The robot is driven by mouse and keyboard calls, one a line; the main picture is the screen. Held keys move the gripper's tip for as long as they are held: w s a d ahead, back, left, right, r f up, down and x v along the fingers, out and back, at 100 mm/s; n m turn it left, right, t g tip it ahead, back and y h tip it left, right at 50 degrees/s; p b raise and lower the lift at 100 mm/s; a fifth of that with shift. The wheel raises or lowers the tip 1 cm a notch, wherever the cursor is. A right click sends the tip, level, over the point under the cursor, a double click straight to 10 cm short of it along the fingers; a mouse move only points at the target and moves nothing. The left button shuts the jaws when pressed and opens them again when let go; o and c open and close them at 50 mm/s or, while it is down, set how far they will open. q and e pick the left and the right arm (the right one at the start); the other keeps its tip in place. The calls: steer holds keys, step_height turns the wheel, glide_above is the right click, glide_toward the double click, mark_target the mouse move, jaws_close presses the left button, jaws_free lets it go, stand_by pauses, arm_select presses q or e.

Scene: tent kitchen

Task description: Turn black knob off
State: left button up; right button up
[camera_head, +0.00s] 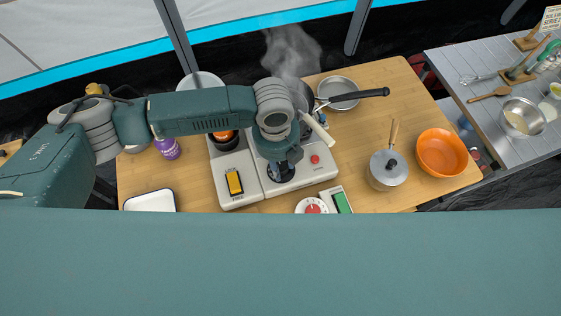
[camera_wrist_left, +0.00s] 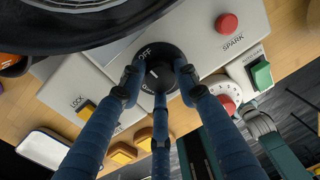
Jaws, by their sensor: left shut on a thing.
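The black knob (camera_wrist_left: 157,55) is on the pale front panel of the stove (camera_head: 238,160). In the left wrist view "OFF" is printed at the knob's upper left edge, and a small white mark shows on its face between my fingers. My left gripper (camera_wrist_left: 157,82) has its three blue fingers closed around the knob. In the head view my left gripper (camera_head: 281,172) comes down over the panel and mostly hides the knob. My right gripper is not in view.
A red spark button (camera_head: 314,159) and a yellow lock switch (camera_head: 234,182) flank the knob. A steaming dark pan stands behind my arm. A lidded pot (camera_head: 388,169), an orange bowl (camera_head: 441,153) and a white tray (camera_head: 150,201) share the wooden table (camera_head: 400,110).

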arm_select(q)
steer(key=shift+w+r+m, duration=0.1)
steer(key=shift+m, duration=0.4)
steer(key=o, duration=1.2)
steer(key=shift+c, duration=0.2)
step_height(320, 180, up, 12)
steer(key=shift+a, duration=0.3)
